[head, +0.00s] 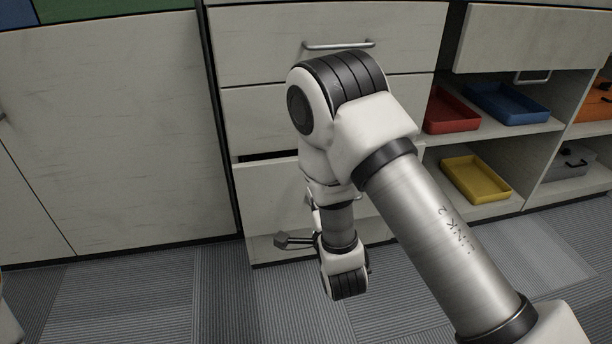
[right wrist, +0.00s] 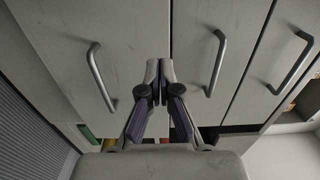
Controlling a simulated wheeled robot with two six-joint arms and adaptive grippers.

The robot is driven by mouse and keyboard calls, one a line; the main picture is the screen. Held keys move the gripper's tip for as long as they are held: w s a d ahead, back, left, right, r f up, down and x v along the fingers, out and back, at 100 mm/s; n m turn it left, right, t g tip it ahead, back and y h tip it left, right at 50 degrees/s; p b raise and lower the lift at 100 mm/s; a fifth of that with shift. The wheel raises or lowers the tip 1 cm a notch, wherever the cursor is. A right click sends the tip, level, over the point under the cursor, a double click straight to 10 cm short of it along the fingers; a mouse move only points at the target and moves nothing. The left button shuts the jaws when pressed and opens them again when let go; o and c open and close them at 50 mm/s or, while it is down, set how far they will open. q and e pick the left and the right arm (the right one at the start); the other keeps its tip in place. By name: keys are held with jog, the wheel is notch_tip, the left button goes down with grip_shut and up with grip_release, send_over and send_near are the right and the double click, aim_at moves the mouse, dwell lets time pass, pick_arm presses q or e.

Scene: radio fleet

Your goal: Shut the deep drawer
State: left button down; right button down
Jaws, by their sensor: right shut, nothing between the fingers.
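The deep drawer (head: 262,198) is the lowest in the pale cabinet. A dark gap along its top edge in the head view shows it stands slightly out. My right arm covers much of its front. In the right wrist view, turned sideways, the deep drawer's front (right wrist: 65,35) is the wide panel at left with a bar handle (right wrist: 100,78). My right gripper (right wrist: 160,68) is shut and empty, its tips in front of this panel near its top edge. I cannot tell whether they touch it. My left gripper is not in view.
The middle drawer (head: 255,112) and top drawer (head: 262,45) above look closed. Open shelves at right hold a red tray (head: 450,112), a blue tray (head: 508,102) and a yellow tray (head: 474,180). Grey carpet (head: 130,300) in front is clear.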

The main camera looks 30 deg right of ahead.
jog(key=b+x, duration=0.3)
jog(key=x, duration=0.6)
jog(key=shift+w, duration=0.2)
jog(key=x, duration=0.4)
jog(key=shift+w+r, duration=0.2)
jog(key=shift+r, duration=0.05)
